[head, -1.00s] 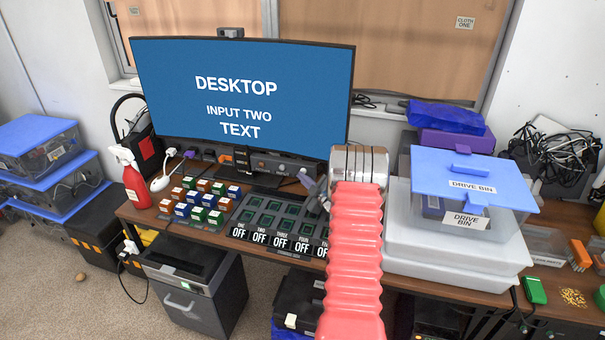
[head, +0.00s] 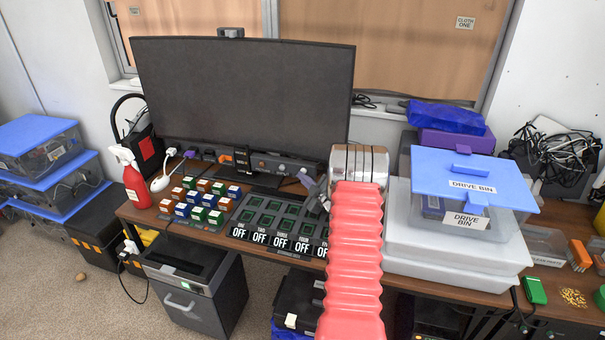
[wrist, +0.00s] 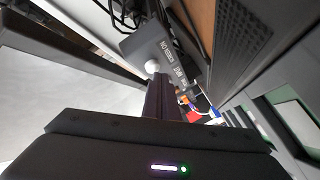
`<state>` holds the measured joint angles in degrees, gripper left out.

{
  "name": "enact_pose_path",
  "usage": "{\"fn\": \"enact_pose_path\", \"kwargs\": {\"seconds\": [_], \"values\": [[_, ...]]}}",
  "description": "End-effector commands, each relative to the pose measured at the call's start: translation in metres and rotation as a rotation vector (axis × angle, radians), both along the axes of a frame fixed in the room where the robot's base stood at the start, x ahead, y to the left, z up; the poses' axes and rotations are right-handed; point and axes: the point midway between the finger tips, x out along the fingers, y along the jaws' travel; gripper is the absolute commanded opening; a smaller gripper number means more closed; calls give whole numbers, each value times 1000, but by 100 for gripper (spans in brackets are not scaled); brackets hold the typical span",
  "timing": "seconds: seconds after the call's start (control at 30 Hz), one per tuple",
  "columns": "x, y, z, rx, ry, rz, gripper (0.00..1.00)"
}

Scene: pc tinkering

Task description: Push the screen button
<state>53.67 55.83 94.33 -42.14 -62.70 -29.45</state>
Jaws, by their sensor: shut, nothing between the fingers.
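The wide screen (head: 240,95) stands at the back of the desk and is dark and blank. A grey bar (head: 285,165) with small fittings lies below it. My gripper (head: 306,181) is shut, with its tip by the right end of this bar. In the wrist view my closed dark fingers (wrist: 158,98) reach toward a pale round button (wrist: 152,67) on a grey box (wrist: 158,45) with white lettering, too blurred to read surely. The fingertips overlap the button's lower edge; I cannot tell whether they touch it.
A dark panel (head: 238,231) with several "OFF" labels lies below my gripper. Coloured blocks (head: 200,211) and a red spray bottle (head: 133,180) stand left. White bins (head: 400,235) and a blue-lidded drive bin (head: 470,175) stand close right of my arm.

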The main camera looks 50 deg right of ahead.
Motion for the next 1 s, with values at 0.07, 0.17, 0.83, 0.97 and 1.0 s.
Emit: {"fn": "enact_pose_path", "kwargs": {"seconds": [0.07, 0.17, 0.83, 0.97, 1.0], "values": [[0, 0, 0, 0, 0, 0, 0], [0, 0, 0, 0, 0, 0, 0], [-19, 36, 0, 2, 2, 0, 0], [-23, 44, -1, 2, 1, 1, 0], [-24, 47, -1, 1, 1, 1, 0]]}}
